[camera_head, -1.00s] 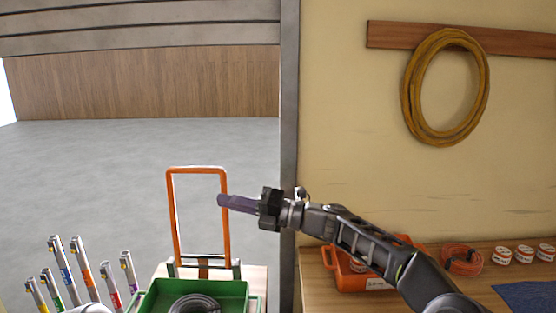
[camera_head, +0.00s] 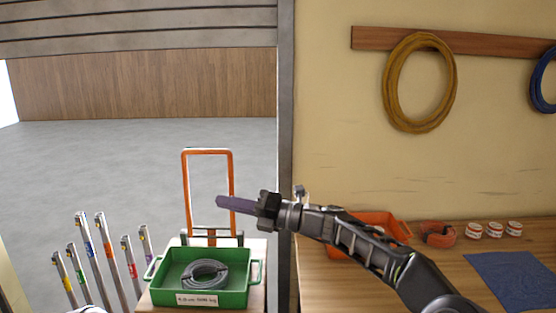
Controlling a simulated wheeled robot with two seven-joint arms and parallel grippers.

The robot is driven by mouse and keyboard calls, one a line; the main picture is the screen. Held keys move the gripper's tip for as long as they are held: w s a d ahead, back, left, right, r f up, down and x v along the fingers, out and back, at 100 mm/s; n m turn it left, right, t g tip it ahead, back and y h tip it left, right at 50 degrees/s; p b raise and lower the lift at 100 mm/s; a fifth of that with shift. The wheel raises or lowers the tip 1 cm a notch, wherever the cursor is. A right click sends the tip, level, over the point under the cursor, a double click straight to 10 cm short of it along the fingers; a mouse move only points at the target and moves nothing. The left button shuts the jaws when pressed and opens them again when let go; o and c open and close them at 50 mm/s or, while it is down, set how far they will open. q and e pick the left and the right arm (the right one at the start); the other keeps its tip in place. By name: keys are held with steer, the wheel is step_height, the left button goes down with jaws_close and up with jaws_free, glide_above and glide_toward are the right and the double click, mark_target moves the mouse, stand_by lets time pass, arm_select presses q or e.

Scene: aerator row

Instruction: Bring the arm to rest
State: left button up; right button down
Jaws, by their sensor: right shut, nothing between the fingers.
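My right arm reaches in from the lower right over the wooden bench. My right gripper (camera_head: 236,204) points left, in front of the orange trolley handle (camera_head: 184,185) as seen from here. Its dark fingers are shut with nothing between them. My left gripper does not show.
A green tray (camera_head: 154,299) with a grey coil (camera_head: 204,274) stands below the gripper. Several colour-banded posts (camera_head: 104,250) stand at left. An orange bin (camera_head: 383,226), an orange coil (camera_head: 437,235), small tubs (camera_head: 494,230) and a blue mat (camera_head: 515,280) are on the bench (camera_head: 440,265). A yellow hose (camera_head: 389,85) hangs on the wall.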

step_height(320, 180, down, 23)
steer(key=n+t+h, duration=0.1)
steer(key=n+h, duration=0.6)
steer(key=n, duration=0.3)
steer(key=s+d+f+n+h, duration=0.2)
steer(key=s+d+f+n, duration=0.15)
steer(key=f, duration=0.55)
steer(key=s+d+f+n+h, duration=0.2)
steer(key=s+f+n, duration=0.25)
steer(key=f, duration=0.45)
steer(key=s+d+f+n+g+h+b, duration=0.1)
steer(key=s+d+f+n, duration=0.25)
steer(key=s+f, duration=0.3)
steer(key=s+d+f+n+g+h, duration=0.1)
steer(key=s+d+f+n, duration=0.2)
steer(key=s+f+n, duration=0.3)
steer(key=s+d+f+n+g, duration=0.1)
steer(key=s+d+f, duration=0.1)
steer(key=s, duration=0.9)
steer(key=s+d+f+n+g+h+b, duration=0.1)
steer(key=s+d, duration=0.4)
steer(key=s, duration=0.5)
step_height(320, 180, down, 3)
steer(key=shift+s+d+r+n+g, duration=0.15)
steer(key=shift+s+n+g, duration=0.25)
steer(key=shift+g, duration=0.2)
